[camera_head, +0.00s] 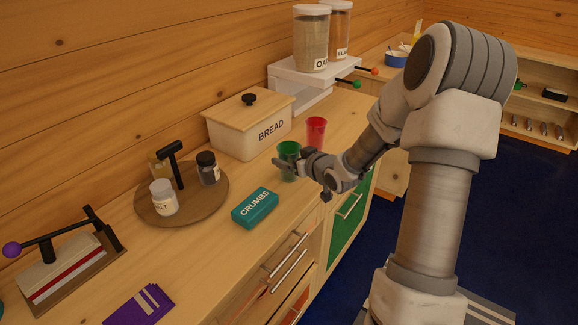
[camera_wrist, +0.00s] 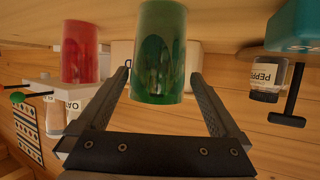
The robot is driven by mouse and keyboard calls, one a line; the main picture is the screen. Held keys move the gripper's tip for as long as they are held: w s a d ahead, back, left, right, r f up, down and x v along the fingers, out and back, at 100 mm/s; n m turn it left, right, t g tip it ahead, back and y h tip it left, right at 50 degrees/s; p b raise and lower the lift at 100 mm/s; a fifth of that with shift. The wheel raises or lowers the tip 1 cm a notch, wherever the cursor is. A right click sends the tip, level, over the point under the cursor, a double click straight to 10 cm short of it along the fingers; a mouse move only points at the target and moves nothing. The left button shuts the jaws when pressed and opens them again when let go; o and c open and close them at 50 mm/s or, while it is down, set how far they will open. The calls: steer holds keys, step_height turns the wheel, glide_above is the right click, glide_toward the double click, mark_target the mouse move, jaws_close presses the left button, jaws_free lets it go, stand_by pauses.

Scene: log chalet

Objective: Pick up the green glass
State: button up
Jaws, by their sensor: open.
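The green glass (camera_head: 289,148) stands upright on the wooden counter, partly hidden by my gripper (camera_head: 292,164). In the wrist view, which is upside down, the green glass (camera_wrist: 160,40) is large and central. My gripper (camera_wrist: 160,76) is open there, with one dark finger to each side of the glass's outline. I see no clear contact between the fingers and the glass, and how deep it sits between them is hard to tell.
A red glass (camera_head: 316,131) stands close behind the green one. A teal crumbs box (camera_head: 255,208) lies in front. A bread box (camera_head: 240,128) stands behind, and a round wooden tray (camera_head: 216,203) with salt and pepper jars is at left. The counter edge is near on the right.

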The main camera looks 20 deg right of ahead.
steer(key=shift+b+x, duration=0.3)
steer(key=shift+x, duration=2.45)
steer(key=shift+d+r, duration=0.1)
steer(key=shift+d, duration=0.05)
steer(key=shift+c, duration=0.2)
steer(key=c, duration=1.2)
steer(key=shift+c, duration=0.2)
